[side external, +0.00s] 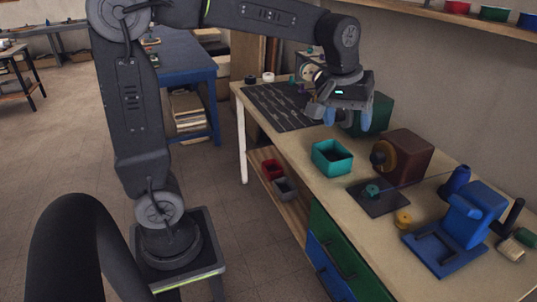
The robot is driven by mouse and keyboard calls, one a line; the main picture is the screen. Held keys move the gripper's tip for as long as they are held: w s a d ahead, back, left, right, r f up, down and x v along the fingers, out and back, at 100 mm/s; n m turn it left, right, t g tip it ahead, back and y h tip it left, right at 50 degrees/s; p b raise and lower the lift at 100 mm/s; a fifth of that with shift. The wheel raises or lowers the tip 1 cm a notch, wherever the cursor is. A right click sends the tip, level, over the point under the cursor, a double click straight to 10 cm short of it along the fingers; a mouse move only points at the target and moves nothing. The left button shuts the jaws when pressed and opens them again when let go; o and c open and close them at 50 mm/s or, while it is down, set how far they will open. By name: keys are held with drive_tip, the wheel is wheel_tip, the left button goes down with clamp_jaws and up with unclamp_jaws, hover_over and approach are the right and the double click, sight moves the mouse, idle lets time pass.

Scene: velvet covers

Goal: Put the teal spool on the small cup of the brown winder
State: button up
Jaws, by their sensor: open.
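The brown winder (408,155) stands on the bench right of centre, with a yellow-brown wheel on its left face and a dark base plate (390,205) in front. A small teal spool-like piece (372,190) shows upright over that plate. I cannot tell whether it sits on the small cup, and the cup itself is not distinct. My gripper (347,120) is open, with blue fingertips pointing down. It is above the back part of the bench, behind and left of the brown winder and apart from the teal piece. I see nothing clearly between its fingers.
An open teal bin (332,145) stands left of the brown winder. A green box (378,112) is behind my gripper. A blue winder (470,215) and a small yellow spool (403,219) are at right. A dark slatted mat (283,110) lies at the back left. A shelf runs above.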

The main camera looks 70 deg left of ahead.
drive_tip(key=s+d+f+m+t, duration=0.2)
drive_tip(key=s+m, duration=0.5)
drive_tip(key=s, duration=1.1)
drive_tip(key=shift+d+f, duration=0.15)
drive_tip(key=shift+f, duration=0.45)
